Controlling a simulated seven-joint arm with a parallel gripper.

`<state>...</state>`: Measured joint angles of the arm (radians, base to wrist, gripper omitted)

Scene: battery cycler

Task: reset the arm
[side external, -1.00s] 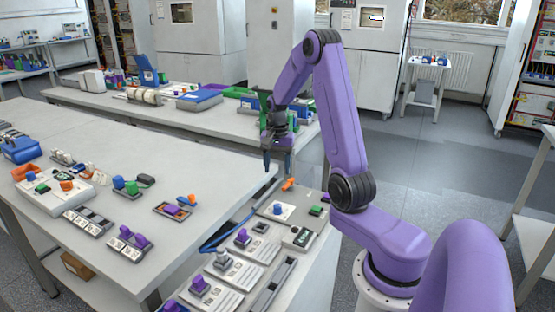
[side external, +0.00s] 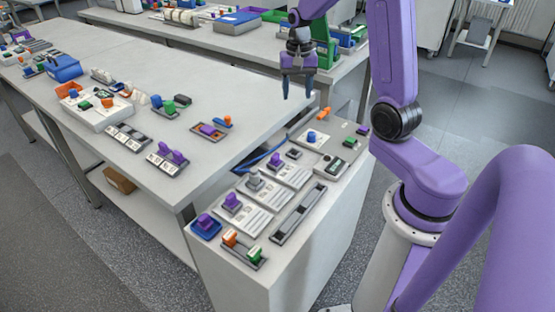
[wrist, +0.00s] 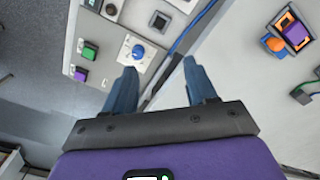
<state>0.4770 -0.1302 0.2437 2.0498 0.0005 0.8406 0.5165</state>
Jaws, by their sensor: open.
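My gripper (side external: 298,97) hangs above the border between the long white table (side external: 110,185) and the narrower white bench (side external: 300,235). Its two blue fingers are apart with nothing between them. The wrist view also shows my gripper (wrist: 160,65) open and empty, with the gap between table and bench below the fingers. A plate with a blue knob (wrist: 137,52) lies on the bench, close to the left finger in that view. No contact with any object shows.
The bench holds a purple-knobbed block (side external: 232,202), a slotted grey rail (side external: 298,213) and a green block (side external: 254,253). A blue cable (side external: 262,158) runs along the gap. A tray with a purple block (side external: 209,130) sits on the table.

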